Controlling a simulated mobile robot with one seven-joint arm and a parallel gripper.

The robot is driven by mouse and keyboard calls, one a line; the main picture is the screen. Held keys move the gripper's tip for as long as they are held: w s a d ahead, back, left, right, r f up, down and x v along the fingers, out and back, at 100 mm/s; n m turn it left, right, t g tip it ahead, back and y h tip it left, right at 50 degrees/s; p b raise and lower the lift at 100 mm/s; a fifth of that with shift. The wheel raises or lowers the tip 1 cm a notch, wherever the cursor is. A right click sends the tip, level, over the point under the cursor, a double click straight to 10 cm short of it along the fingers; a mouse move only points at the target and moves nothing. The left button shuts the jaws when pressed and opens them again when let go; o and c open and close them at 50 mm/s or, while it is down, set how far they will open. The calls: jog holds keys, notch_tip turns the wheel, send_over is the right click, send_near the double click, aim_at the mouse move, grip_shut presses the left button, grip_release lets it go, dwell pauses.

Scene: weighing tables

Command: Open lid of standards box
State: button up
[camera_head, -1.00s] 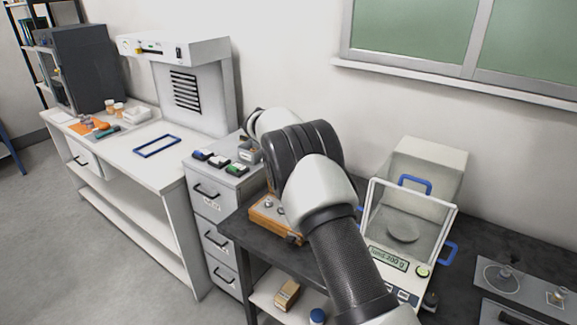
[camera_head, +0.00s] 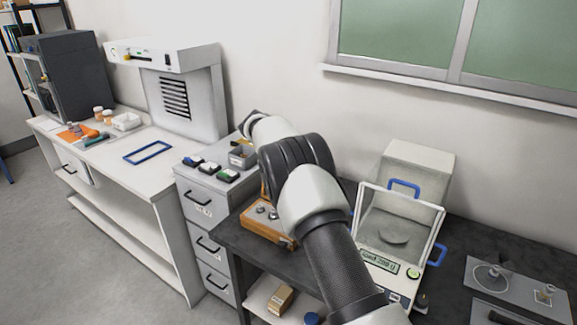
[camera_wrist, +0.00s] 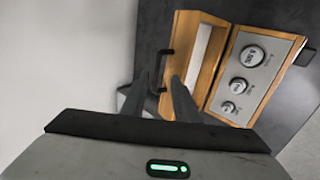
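The wooden standards box (camera_head: 262,226) sits on the dark table, partly hidden behind my arm. Its lid (camera_head: 264,188) stands raised at the back edge. In the wrist view the box (camera_wrist: 287,41) is open, with several round metal weights in a grey panel. The raised lid (camera_wrist: 183,42) is beside it on the left, with a pale inner panel and a black handle (camera_wrist: 163,68). My gripper (camera_wrist: 160,80) has its fingers apart, with the tips close to the handle on either side. Contact with the handle cannot be told. The head view hides the gripper.
The balance (camera_head: 398,220) with its glass draft shield stands right of my arm. A drawer cabinet (camera_head: 203,205) with small coloured items on top is left of the box. A grey tray (camera_head: 512,282) lies at the right. The wall is close behind.

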jog(key=shift+s+f, duration=0.1)
jog(key=shift+f, duration=0.15)
jog(key=b+v, duration=0.2)
jog(key=v, duration=1.5)
jog(key=shift+r, duration=0.2)
jog(key=shift+c, duration=0.2)
